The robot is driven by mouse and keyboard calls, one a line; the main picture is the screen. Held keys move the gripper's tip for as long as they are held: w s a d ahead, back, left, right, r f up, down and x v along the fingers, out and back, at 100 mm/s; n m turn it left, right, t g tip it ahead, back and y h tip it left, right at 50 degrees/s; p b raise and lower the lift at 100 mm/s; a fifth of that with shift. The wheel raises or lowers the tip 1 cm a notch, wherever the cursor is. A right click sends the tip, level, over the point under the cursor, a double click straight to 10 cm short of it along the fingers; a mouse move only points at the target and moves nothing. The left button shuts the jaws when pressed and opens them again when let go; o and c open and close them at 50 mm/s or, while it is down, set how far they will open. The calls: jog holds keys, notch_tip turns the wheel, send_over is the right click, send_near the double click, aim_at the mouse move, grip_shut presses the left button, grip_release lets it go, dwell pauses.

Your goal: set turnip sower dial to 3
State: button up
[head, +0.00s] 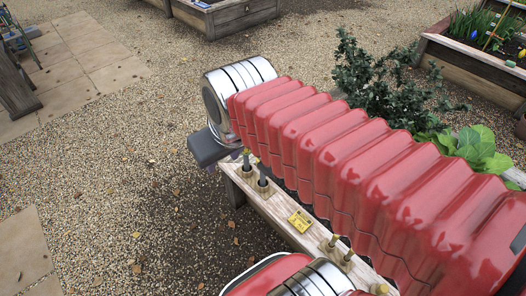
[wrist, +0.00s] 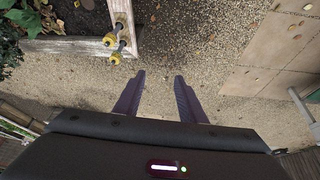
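My gripper (wrist: 160,76) shows in the wrist view with its two purple fingers wide apart and nothing between them, above gravel. In the head view its dark body is at the far end of my red arm, just left of the bed's corner; the fingers are mostly hidden. Two dark-stemmed fittings with brass-coloured bases (head: 263,184) stand on the bed's wooden rim (head: 285,222), right of my gripper. They also show on the rim's corner in the wrist view (wrist: 115,42), left of the fingers and apart from them. I cannot tell which fitting is the turnip sower dial; no numbers are readable.
A yellow plate (head: 300,221) and several brass-coloured knobs (head: 346,257) sit farther along the same rim. Leafy plants (head: 375,80) grow behind my arm. Other raised beds (head: 235,18) stand farther back. Gravel (head: 120,140) left of the rim is open.

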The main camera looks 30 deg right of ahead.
jog(key=w+d+f+n+g, duration=0.1)
jog(key=w+d+f, duration=0.2)
jog(key=w+d, duration=0.45)
jog(key=w+d+f+n+g, duration=0.15)
jog(key=w+d+f, duration=0.3)
jog(key=w, duration=0.65)
jog(key=w+d+f+g, duration=0.1)
jog(key=w+d+f, duration=0.2)
jog(key=d+f, duration=0.4)
jog(key=w+d+f+n+g, duration=0.1)
jog(key=w+d+f, duration=0.3)
jog(key=d+f, duration=0.4)
notch_tip(320, 180, down, 4)
jog(key=shift+w+d+r, duration=0.1)
jog(key=shift+w+d, duration=0.1)
jog(key=shift+d, duration=0.05)
jog(key=shift+g, duration=0.25)
notch_tip(320, 180, down, 14)
jog(key=shift+r, duration=0.1)
jog(key=shift+c, duration=0.5)
